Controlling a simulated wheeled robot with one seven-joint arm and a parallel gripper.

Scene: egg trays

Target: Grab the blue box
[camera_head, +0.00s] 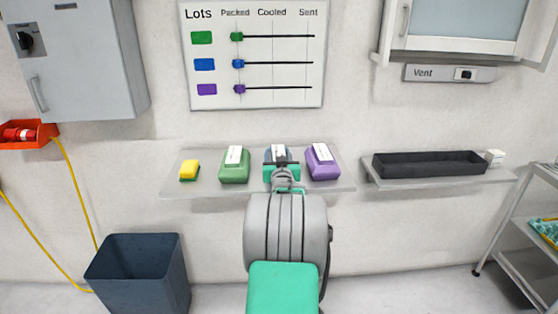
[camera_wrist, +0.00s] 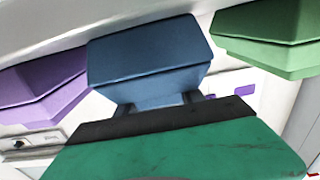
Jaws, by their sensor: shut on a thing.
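The blue box (camera_head: 269,155), with a white label on top, is at the wall shelf between a green box (camera_head: 234,167) and a purple box (camera_head: 322,163) in the head view. My gripper (camera_head: 282,168) is in front of it and partly hides it. In the wrist view the blue box (camera_wrist: 148,55) fills the upper middle. My gripper (camera_wrist: 157,108) is shut on it there. The purple box (camera_wrist: 45,85) is on the left and the green box (camera_wrist: 275,38) on the right, both apart from the blue one. I cannot tell whether the blue box touches the shelf.
The shelf (camera_head: 210,186) also bears a yellow and green sponge (camera_head: 188,170) at its left. A second shelf (camera_head: 400,183) on the right holds a black tray (camera_head: 430,173) and a small white box (camera_head: 495,157). A dark bin (camera_head: 140,270) stands lower left.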

